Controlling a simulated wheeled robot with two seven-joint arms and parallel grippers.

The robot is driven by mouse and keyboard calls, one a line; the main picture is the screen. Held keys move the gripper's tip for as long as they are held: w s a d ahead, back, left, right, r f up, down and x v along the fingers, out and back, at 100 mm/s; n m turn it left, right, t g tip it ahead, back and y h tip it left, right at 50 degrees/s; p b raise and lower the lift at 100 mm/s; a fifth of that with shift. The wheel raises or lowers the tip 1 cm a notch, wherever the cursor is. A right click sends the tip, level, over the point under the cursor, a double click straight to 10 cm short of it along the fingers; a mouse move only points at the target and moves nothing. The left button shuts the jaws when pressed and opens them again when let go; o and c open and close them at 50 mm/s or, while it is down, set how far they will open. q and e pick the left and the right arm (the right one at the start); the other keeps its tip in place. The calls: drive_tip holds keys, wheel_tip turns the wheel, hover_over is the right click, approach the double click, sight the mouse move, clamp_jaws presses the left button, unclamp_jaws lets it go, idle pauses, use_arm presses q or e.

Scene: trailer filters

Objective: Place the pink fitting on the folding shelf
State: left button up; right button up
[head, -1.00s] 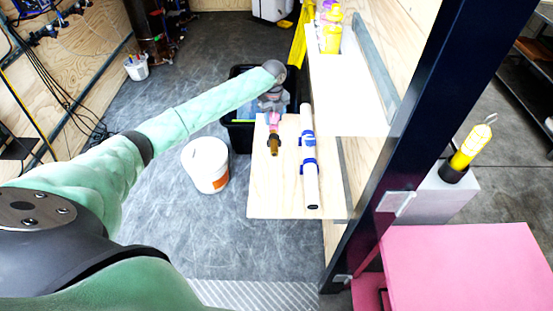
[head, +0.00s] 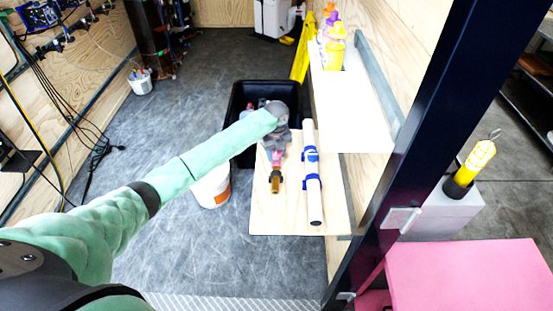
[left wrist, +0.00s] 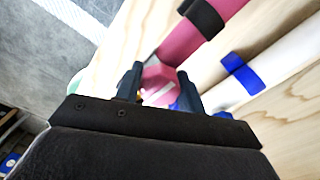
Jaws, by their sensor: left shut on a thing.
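The folding shelf (head: 262,215) is a pale plywood board in the middle of the head view. The pink fitting (head: 277,159), with a brass-coloured near end (head: 276,184), is over the shelf's left half, left of a white tube. My left gripper (head: 278,148) is shut on its far part. In the left wrist view, pink (left wrist: 160,78) shows between the two fingers (left wrist: 159,90), and a pink length with a black band extends ahead over the wood. I cannot tell whether the fitting touches the board. My right gripper is not in view.
The white tube (head: 314,196) with blue clips lies along the shelf's right side. A black crate (head: 237,100) stands beyond the shelf, a white bucket (head: 213,189) to its left. An upper white shelf (head: 350,110) holds bottles. A dark post (head: 400,165) stands at right.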

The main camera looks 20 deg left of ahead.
sight(276, 160)
use_arm(q)
wheel_tip(276, 160, down, 3)
drive_tip(key=shift+r+p, duration=0.15)
drive_tip(key=shift+p, duration=0.45)
drive_tip(key=shift+f, duration=0.5)
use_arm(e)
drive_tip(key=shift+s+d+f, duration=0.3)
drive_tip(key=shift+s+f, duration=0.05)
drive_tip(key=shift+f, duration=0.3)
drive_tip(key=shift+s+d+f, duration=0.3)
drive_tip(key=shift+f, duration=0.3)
use_arm(q)
drive_tip(key=shift+f, duration=0.15)
drive_tip(key=o, duration=1.1)
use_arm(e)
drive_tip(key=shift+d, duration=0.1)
use_arm(q)
drive_tip(key=shift+r, duration=0.65)
wheel_tip(276, 160, up, 10)
drive_tip(key=b, duration=0.3)
drive_tip(key=shift+f, duration=0.15)
drive_tip(key=shift+r, duration=0.7)
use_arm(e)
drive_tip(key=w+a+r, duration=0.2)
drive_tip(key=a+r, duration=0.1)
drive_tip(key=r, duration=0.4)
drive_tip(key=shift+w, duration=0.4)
